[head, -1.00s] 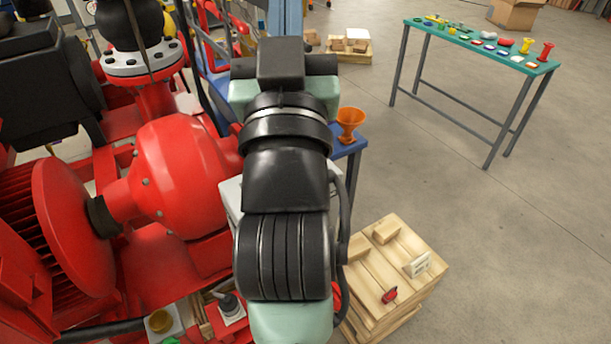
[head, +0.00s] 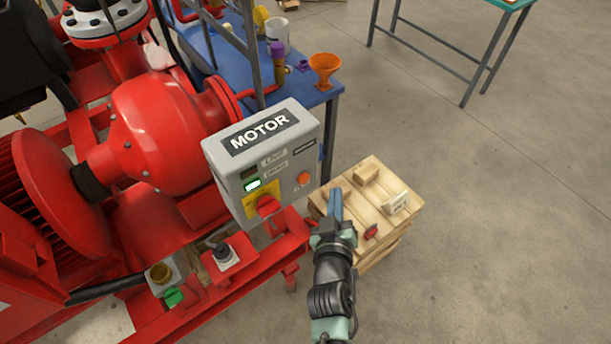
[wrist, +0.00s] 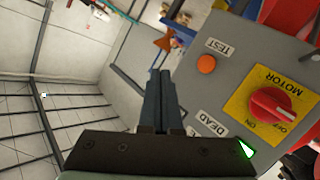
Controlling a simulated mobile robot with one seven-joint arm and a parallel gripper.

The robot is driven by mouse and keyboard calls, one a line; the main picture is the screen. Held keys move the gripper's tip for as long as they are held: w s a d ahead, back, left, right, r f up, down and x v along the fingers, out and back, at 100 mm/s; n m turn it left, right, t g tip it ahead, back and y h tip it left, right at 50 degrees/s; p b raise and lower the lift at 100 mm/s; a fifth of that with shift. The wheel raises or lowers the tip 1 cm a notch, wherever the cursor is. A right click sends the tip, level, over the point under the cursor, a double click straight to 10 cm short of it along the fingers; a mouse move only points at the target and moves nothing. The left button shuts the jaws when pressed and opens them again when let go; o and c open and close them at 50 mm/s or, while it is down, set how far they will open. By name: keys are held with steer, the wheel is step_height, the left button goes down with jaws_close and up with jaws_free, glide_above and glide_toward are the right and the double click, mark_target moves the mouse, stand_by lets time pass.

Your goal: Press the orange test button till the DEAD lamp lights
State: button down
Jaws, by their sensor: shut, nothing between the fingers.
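A grey motor box (head: 215,165) stands beside the red pump in the head view. Its orange test button (head: 303,179) is on the right of its face; the wrist view shows it (wrist: 206,64) with a TEST label. The lower lamp (head: 252,185), in line with the DEAD label (wrist: 210,123), glows green; the lamp above it is dark. In the wrist view my gripper partly hides the lit lamp (wrist: 246,149). My gripper (head: 335,191) is shut and empty, right of the box and apart from the button; its fingers (wrist: 160,76) show in the wrist view.
A red knob (head: 267,205) on a yellow plate sits low on the box. A wooden crate stack (head: 410,212) with small items stands below and behind my gripper. A blue table (head: 310,97) with an orange funnel (head: 324,68) is behind the box.

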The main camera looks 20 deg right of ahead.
mark_target(304, 179)
steer(key=shift+g, duration=0.4)
steer(key=s+f, duration=0.2)
steer(key=f, duration=0.1)
steer(key=s+f, duration=0.1)
steer(key=shift+f, duration=0.3)
steer(key=shift+w, duration=0.1)
steer(key=w+a+b, duration=0.3)
steer(key=w+b, duration=0.2)
steer(key=w, duration=0.3)
steer(key=shift+w, duration=0.15)
stand_by(1.4)
steer(key=shift+w+a+b, duration=0.2)
steer(key=shift+w+b, duration=0.15)
steer(key=shift+b, duration=0.25)
